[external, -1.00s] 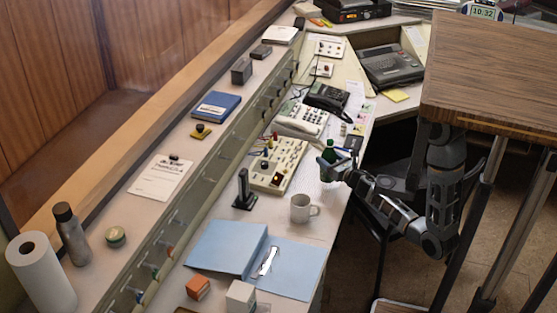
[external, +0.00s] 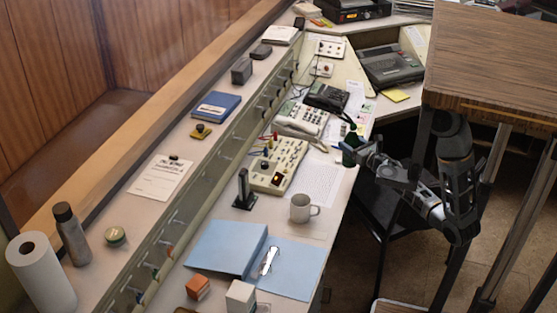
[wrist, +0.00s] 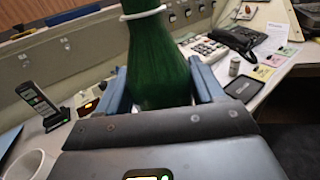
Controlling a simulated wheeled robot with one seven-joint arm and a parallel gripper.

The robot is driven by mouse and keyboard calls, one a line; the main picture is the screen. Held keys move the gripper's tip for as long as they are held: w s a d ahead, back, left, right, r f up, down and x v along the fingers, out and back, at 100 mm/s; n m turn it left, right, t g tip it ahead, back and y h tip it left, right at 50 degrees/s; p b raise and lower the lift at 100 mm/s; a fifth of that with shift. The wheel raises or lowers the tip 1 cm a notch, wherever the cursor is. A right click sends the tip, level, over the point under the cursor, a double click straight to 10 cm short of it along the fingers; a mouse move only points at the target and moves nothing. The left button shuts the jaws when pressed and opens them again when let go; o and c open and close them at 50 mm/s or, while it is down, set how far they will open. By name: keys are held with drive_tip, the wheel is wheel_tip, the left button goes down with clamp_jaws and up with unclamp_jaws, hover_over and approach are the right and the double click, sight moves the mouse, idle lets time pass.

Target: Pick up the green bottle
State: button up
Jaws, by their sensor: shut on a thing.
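The green bottle (external: 350,150) is between the fingers of my gripper (external: 360,153), at the right edge of the console desk in the external view. In the wrist view the dark green bottle (wrist: 158,65) fills the middle, upright, with a pale ring around its neck. The blue fingers of my gripper (wrist: 160,90) press on both sides of it. The bottle appears lifted, though its base is hidden behind the gripper in the wrist view.
A white mug (external: 302,208) stands nearer on the desk, beside an open blue binder (external: 235,250). A beige switch panel (external: 277,165) and a light telephone (external: 302,120) lie to the left. A wooden tabletop (external: 490,60) is close above my arm at right.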

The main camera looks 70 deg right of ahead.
drive_tip(key=shift+s+d+r, duration=0.45)
drive_tip(key=shift+s, duration=0.05)
idle(0.5)
